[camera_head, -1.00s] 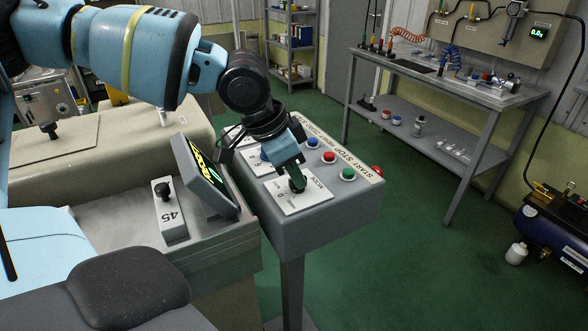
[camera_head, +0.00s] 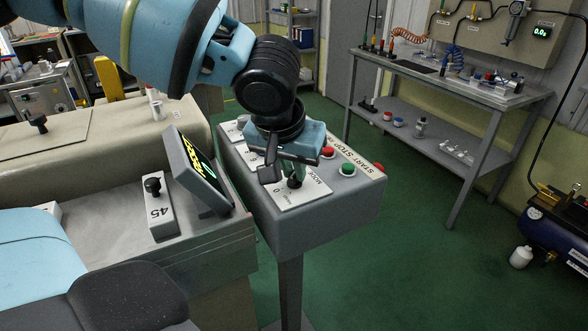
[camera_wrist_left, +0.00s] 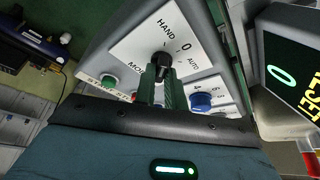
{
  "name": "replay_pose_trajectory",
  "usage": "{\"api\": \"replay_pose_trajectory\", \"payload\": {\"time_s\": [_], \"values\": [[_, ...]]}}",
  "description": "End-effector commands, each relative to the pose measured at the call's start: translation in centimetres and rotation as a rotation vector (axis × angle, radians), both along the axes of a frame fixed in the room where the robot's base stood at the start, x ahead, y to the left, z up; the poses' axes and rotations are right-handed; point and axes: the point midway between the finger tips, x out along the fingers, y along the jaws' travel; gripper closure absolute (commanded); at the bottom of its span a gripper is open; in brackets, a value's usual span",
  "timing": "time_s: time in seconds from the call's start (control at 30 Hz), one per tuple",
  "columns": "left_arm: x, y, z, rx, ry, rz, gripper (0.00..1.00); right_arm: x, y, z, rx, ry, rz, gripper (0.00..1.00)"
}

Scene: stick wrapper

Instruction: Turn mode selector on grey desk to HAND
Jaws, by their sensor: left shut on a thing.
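The mode selector is a black knob (camera_head: 295,182) on a white plate (camera_head: 310,190) at the near end of the grey desk (camera_head: 335,205). In the left wrist view the knob (camera_wrist_left: 162,58) is seen close up, with HAND, 0 and AUTO printed around it. My left gripper (camera_head: 293,174) reaches down from above, its dark green fingers (camera_wrist_left: 162,76) shut on the knob. The fingers hide part of the knob, and I cannot tell which mark it points to. My right gripper is not in view.
A green button (camera_head: 347,170) and a red button (camera_head: 328,152) stand close beside the selector. A tilted screen (camera_head: 195,170) and a black-knobbed lever marked 45 (camera_head: 155,195) lie left. A workbench (camera_head: 460,90) stands behind. Open green floor is to the right.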

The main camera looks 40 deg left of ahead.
Motion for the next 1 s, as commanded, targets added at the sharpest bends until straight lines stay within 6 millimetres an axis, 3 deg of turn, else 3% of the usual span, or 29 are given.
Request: {"api": "replay_pose_trajectory", "payload": {"time_s": [0.3,0.8,0.83,1.0], "values": [[0.04,-0.06,-0.02,0.0,0.0,0.101,1.0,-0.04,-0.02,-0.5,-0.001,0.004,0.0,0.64],[0.01,-0.05,0.01,-0.002,0.001,0.118,1.0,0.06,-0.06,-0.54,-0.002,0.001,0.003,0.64],[0.01,-0.05,0.01,-0.002,0.001,0.118,0.84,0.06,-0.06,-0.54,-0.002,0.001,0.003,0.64],[0.01,-0.05,0.0,-0.001,0.002,0.117,0.66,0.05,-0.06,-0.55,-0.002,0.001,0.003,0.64]]}}
